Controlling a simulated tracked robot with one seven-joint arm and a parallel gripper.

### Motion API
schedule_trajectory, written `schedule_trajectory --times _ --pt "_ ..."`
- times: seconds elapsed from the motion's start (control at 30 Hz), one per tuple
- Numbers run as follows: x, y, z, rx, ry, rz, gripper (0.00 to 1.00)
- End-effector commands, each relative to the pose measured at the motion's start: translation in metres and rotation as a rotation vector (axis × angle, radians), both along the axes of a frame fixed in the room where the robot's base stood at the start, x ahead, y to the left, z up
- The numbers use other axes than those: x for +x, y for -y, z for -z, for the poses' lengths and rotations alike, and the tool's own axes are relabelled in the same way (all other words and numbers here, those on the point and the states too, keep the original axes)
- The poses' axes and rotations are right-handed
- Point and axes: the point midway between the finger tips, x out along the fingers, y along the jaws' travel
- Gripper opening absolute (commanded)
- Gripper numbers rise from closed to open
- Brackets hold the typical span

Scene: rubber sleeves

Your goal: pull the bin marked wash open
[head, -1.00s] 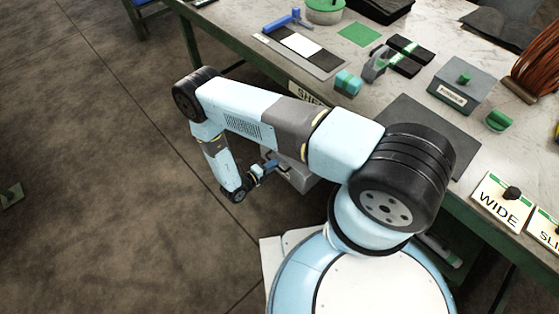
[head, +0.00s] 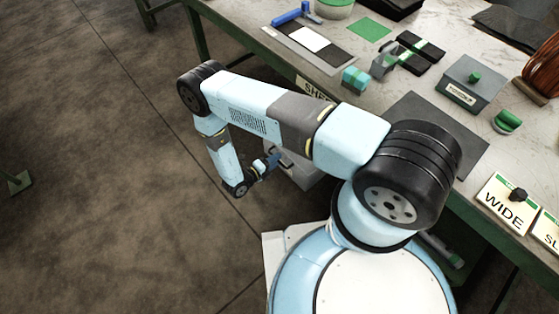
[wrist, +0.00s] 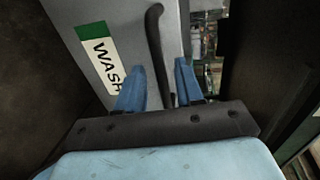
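The bin marked WASH (wrist: 90,18) has a grey front with a white and green label (wrist: 102,62) in the wrist view. A dark bar handle (wrist: 157,50) stands out from that front. My gripper (wrist: 160,85) is open, with one blue finger on each side of the handle. I cannot tell whether either finger touches it. In the head view my gripper (head: 272,160) is low beside the bench, at a grey bin (head: 305,173) that shows below the bench edge. My arm hides part of that bin, and its label does not show there.
The bench (head: 225,40) carries a grey lidded box (head: 470,85), a teal block (head: 355,78), black bundles and a dark mat. A SHE... label (head: 313,88) on the bench edge is partly hidden by my arm. WIDE (head: 505,200) stands at the right.

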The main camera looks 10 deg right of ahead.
Motion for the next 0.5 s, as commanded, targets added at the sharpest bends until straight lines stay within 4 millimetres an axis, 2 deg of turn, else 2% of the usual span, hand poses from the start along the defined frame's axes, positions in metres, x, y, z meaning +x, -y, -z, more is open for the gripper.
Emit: schedule_trajectory --times 0.23,0.5 --pt "-0.009 -0.015 -0.004 0.002 0.001 -0.002 0.36" --pt "-0.036 -0.058 -0.014 0.002 -0.001 -0.003 0.36"
